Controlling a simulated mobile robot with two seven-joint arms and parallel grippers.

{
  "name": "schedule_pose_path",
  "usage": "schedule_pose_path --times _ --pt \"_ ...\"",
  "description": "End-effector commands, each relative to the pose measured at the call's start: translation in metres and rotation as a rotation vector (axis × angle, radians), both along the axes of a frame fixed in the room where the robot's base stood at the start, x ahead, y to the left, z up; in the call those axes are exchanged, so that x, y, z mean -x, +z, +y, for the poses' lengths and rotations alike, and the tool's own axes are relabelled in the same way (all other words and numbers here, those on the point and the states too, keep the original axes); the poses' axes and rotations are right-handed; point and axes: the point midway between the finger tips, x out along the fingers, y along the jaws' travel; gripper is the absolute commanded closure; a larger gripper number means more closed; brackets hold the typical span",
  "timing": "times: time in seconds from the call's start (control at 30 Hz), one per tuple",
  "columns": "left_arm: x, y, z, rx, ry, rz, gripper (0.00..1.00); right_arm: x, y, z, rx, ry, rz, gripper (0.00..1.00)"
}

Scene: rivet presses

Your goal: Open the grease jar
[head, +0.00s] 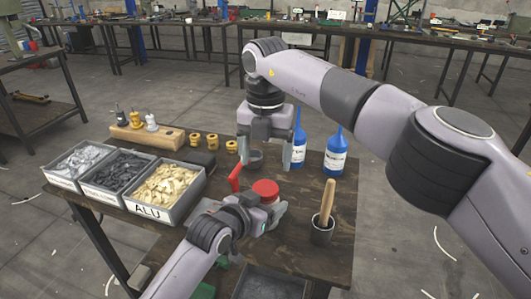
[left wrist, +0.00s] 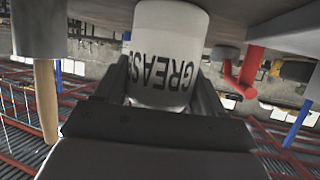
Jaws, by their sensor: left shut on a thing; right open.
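The grease jar shows its round red lid (head: 265,189) in the head view, near the middle of the table. In the left wrist view, which is upside down, its white body (left wrist: 168,55) carries black lettering. My left gripper (head: 265,207) is shut on the jar's body, with one finger on each side. The red lid is on top of the jar. My right gripper (head: 267,157) is open, pointing down, above and behind the jar, apart from the lid. A grey round part shows beside its left finger; I cannot tell what it is.
Two blue bottles (head: 334,155) stand behind at right. A dark cup (head: 321,232) with a wooden handle stands right of the jar. A red lever (head: 236,178) is close at left. Bins of rivets (head: 164,188) and yellow parts (head: 212,141) lie further left.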

Motion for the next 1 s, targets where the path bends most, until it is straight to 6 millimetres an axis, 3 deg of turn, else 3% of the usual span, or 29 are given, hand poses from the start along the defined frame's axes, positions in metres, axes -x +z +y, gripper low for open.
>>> schedule_pose_path --times 0.2,0.7,1.0 --pt "0.001 -0.002 0.000 -0.001 -0.001 0.004 1.00 0.000 -0.001 0.000 0.001 -0.085 0.001 0.20" --pt "0.001 -0.002 0.000 -0.001 -0.001 0.004 1.00 0.000 -0.068 0.000 0.000 -0.084 0.001 0.20" --pt "0.001 -0.002 0.000 -0.001 -0.001 0.004 1.00 0.000 -0.075 0.000 0.000 -0.083 0.000 0.20"
